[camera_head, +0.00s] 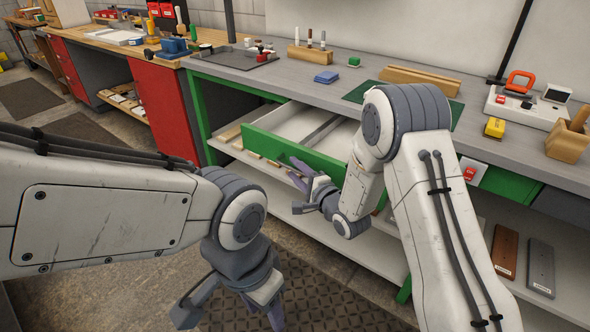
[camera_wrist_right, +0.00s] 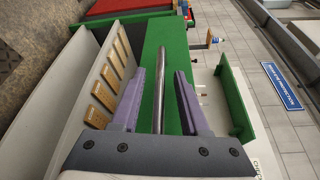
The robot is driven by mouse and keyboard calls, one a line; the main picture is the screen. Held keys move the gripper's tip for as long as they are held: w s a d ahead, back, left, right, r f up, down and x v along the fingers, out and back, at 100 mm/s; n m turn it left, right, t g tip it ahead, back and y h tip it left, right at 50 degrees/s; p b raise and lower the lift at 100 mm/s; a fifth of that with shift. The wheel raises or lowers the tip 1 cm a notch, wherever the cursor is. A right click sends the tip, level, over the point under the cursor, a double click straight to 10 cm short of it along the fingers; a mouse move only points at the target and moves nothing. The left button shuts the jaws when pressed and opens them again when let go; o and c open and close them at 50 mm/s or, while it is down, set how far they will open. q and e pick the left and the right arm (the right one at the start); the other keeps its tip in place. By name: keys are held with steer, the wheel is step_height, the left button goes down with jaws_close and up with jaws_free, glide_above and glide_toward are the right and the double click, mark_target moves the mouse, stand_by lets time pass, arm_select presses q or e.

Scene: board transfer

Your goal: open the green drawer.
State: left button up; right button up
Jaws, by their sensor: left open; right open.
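The green drawer (camera_head: 290,148) under the grey bench stands pulled out, with its pale inside showing. Its green front fills the middle of the right wrist view (camera_wrist_right: 152,50), with a grey bar handle (camera_wrist_right: 159,105) running along it. My right gripper (camera_head: 302,187) is open at the drawer front. In the right wrist view its two purple fingers (camera_wrist_right: 160,105) lie on either side of the bar; I cannot tell whether they touch it. My left gripper (camera_head: 232,316) is open and empty, low in front of the bench and away from the drawer.
A second green drawer front (camera_head: 512,184) is flush under the bench at right. A lower shelf (camera_head: 345,235) runs beneath, with brown and grey blocks at right. A red cabinet (camera_head: 165,112) stands at left. The floor before the bench is clear.

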steer(key=shift+w+a, duration=0.2)
steer(key=shift+w, duration=0.05)
jaws_close()
stand_by(1.4)
